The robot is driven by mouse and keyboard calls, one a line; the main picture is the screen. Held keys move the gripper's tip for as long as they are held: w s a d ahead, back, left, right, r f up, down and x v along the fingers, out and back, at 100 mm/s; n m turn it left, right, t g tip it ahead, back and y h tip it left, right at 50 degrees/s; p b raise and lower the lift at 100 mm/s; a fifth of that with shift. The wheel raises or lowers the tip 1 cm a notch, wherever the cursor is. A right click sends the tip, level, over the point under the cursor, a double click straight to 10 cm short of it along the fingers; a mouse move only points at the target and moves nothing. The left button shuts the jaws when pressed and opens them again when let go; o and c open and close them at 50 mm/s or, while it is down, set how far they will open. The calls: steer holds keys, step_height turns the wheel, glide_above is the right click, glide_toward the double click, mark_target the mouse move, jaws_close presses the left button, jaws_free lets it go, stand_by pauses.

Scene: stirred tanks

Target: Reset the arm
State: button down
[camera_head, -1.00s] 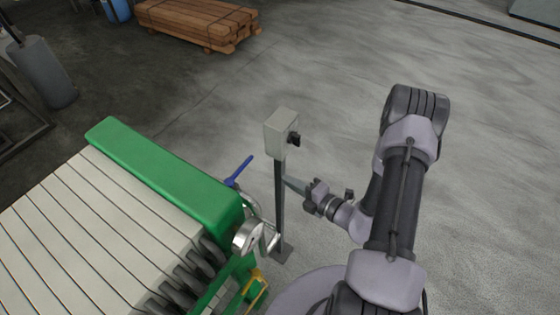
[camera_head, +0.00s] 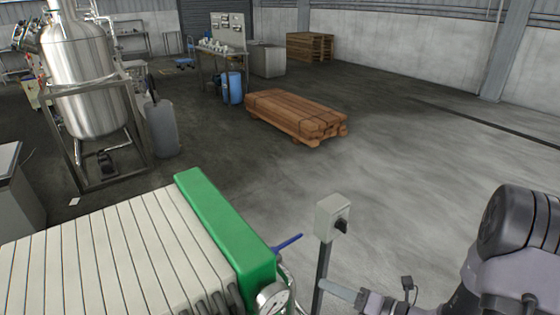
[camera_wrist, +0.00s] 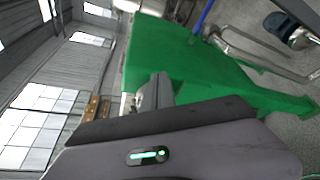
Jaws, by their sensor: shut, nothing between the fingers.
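My arm (camera_head: 515,255) rises at the lower right of the head view, bent at a dark elbow. My gripper (camera_head: 328,284) points left at the bottom edge, close to the post of a grey switch box (camera_head: 332,216); I cannot tell if they touch. Its fingers look shut and empty. In the wrist view the gripper (camera_wrist: 157,88) shows in front of a green end plate (camera_wrist: 180,60).
A steel tank (camera_head: 80,80) on a frame stands at the back left, with a grey cylinder (camera_head: 161,128) beside it. A stack of timber (camera_head: 295,112) lies on the floor, near a blue drum (camera_head: 232,88). The concrete floor at centre right is clear.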

steer(key=s+a+r+n+g+h+b, duration=0.1)
steer(key=s+a+r+n+g, duration=0.4)
steer(key=n, duration=0.4)
steer(key=s+a+r+n+g+h+b, duration=0.1)
steer(key=s+a+r+n+g, duration=0.25)
steer(key=s+n, duration=0.45)
steer(key=s+d+r+n+t+h, duration=0.4)
steer(key=n+h, duration=0.4)
steer(key=n, duration=0.8)
step_height(320, 180, up, 3)
steer(key=s+d, duration=0.1)
steer(key=d, duration=0.1)
steer(key=shift+s+d+t+h+b, duration=0.25)
steer(key=shift+d+t+h+b, duration=0.05)
steer(key=shift+d+t+b, duration=0.1)
